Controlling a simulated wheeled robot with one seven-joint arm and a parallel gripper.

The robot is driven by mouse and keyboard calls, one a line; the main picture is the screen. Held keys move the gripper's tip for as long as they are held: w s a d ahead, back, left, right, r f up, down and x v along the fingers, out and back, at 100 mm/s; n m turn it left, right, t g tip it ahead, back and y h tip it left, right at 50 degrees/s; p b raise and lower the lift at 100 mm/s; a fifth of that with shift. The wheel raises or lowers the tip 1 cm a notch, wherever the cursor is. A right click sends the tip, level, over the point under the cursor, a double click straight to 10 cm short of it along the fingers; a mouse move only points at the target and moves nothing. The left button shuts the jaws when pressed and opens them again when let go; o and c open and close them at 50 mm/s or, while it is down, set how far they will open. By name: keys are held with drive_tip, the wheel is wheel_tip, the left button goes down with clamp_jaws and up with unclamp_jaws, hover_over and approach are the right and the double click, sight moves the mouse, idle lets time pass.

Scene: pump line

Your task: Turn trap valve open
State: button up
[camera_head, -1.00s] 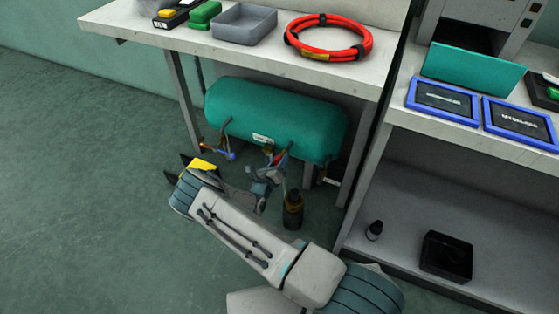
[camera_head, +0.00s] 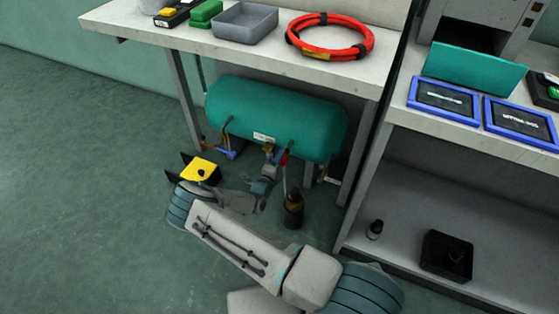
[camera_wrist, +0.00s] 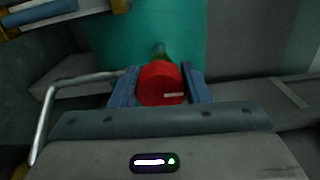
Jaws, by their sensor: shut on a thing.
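The teal tank (camera_head: 275,118) hangs under the left bench, with small valves and pipes below it. A red valve handle (camera_wrist: 162,84) shows in the wrist view between my two fingers, below the tank; it also shows small in the head view (camera_head: 284,160). My gripper (camera_wrist: 160,88) is shut on this red handle. In the head view my gripper (camera_head: 268,178) is small beneath the tank and partly hides the fittings. A blue lever valve (camera_head: 222,153) sits to its left. The wrist view does not show how far the red handle is turned.
A dark bottle (camera_head: 293,210) stands on the floor close to the right of my gripper. The bench leg (camera_head: 186,100) is at left. The right shelf holds a black box (camera_head: 446,256) and a small black bottle (camera_head: 374,230). Open floor (camera_head: 90,200) lies to the left.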

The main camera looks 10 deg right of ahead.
drive_tip(key=shift+s+n, duration=0.1)
drive_tip(key=shift+n, duration=0.4)
drive_tip(key=o, duration=1)
drive_tip(key=shift+c, duration=0.2)
drive_tip(key=p+v, duration=0.3)
drive_tip(key=v, duration=1)
drive_tip(key=shift+s+a, duration=0.3)
